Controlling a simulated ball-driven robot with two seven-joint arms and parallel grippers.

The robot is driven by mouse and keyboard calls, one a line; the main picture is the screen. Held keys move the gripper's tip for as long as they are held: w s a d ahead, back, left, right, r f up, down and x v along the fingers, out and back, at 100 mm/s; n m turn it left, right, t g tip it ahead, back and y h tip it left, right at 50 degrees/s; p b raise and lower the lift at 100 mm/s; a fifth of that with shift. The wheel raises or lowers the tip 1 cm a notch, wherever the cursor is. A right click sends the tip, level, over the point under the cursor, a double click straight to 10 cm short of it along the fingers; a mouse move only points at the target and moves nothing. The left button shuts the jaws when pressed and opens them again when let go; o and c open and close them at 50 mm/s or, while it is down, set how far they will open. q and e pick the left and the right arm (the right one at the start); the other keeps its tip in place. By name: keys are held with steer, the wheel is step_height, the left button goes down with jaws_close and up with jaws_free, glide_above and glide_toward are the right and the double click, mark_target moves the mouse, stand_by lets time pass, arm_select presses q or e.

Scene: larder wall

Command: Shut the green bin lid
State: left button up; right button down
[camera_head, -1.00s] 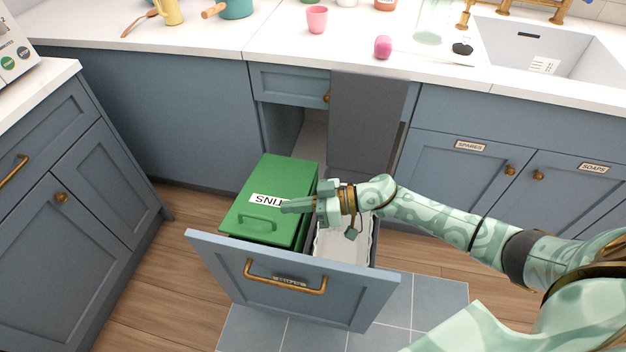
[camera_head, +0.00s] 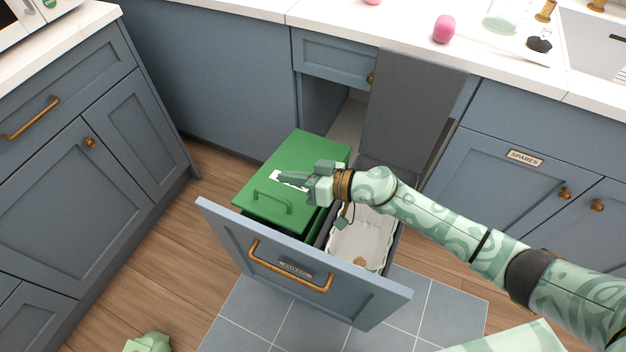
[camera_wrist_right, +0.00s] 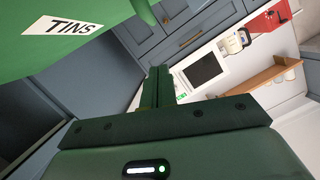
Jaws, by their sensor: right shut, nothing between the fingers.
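The green bin lid (camera_head: 312,150) lies over the green bin in the pulled-out drawer (camera_head: 225,228). I cannot tell if it is fully seated. Its handle (camera_head: 270,203) is near the front edge. My right gripper (camera_head: 281,178) is shut and empty, reaching over the lid from the right and covering much of its white label. I cannot tell whether it touches the lid. A pale green part at the bottom left seems to be my left gripper (camera_head: 148,343).
A light open bin (camera_head: 358,238) sits in the drawer right of the green one, under my right forearm. A dark grey panel (camera_head: 412,105) stands upright behind. Cabinets (camera_head: 85,150) flank the drawer, with open floor in front.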

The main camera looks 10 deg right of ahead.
mark_target(282, 214)
steer(key=shift+w+a+f+b, duration=0.3)
steer(key=shift+w+a+f, duration=0.2)
steer(key=shift+a, duration=0.3)
steer(key=f+b, duration=0.1)
steer(key=s+f+b, duration=0.1)
steer(key=shift+a+f, duration=0.15)
steer(key=shift+f, duration=0.2)
steer(key=shift+s+a+f+b, duration=0.15)
steer(key=shift+s+f+b, duration=0.05)
steer(key=shift+f+b, duration=0.1)
arm_select(q)
steer(key=f, duration=0.3)
steer(key=shift+s+d+f, duration=0.1)
steer(key=shift+s+f, duration=0.05)
steer(key=shift+s, duration=0.25)
steer(key=shift+a, duration=0.25)
arm_select(e)
steer(key=shift+r, duration=0.1)
